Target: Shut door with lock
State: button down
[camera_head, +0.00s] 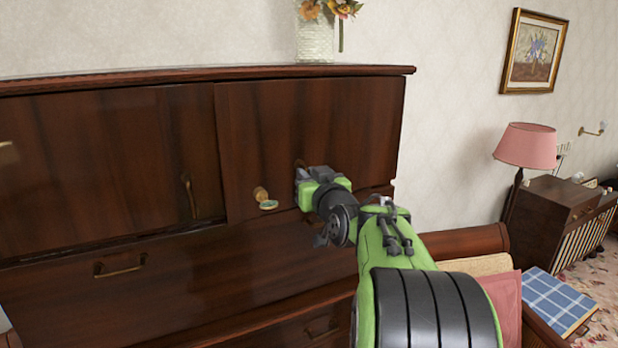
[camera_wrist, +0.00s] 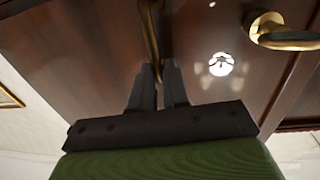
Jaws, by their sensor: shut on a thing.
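The dark wood cabinet's right door (camera_head: 300,110) stands close to the line of the left door (camera_head: 110,140); I cannot tell if it is fully flush. My gripper (camera_head: 303,178) is at this door, shut on its slim brass handle (camera_head: 299,163). In the wrist view the two fingertips (camera_wrist: 159,76) pinch the handle (camera_wrist: 152,30) from both sides. A brass lock knob (camera_head: 262,195) sits left of my gripper near the door's left edge. It shows as a brass lever (camera_wrist: 268,27) at the upper right of the wrist view.
The left door has its own brass handle (camera_head: 189,195). A drawer with a brass pull (camera_head: 120,268) is below. A glass vase of flowers (camera_head: 315,38) stands on the cabinet top. A pink-shaded lamp (camera_head: 526,146) and a blue plaid piece (camera_head: 560,300) are at right.

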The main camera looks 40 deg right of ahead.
jog(key=w, duration=0.3)
jog(key=shift+w+d+r, duration=0.1)
jog(key=shift+d, duration=0.05)
jog(key=c, duration=1.6)
grip_release()
jog(key=o, duration=0.4)
jog(key=shift+w, duration=0.35)
jog(key=b+v, duration=0.4)
jog(key=v, duration=1.2)
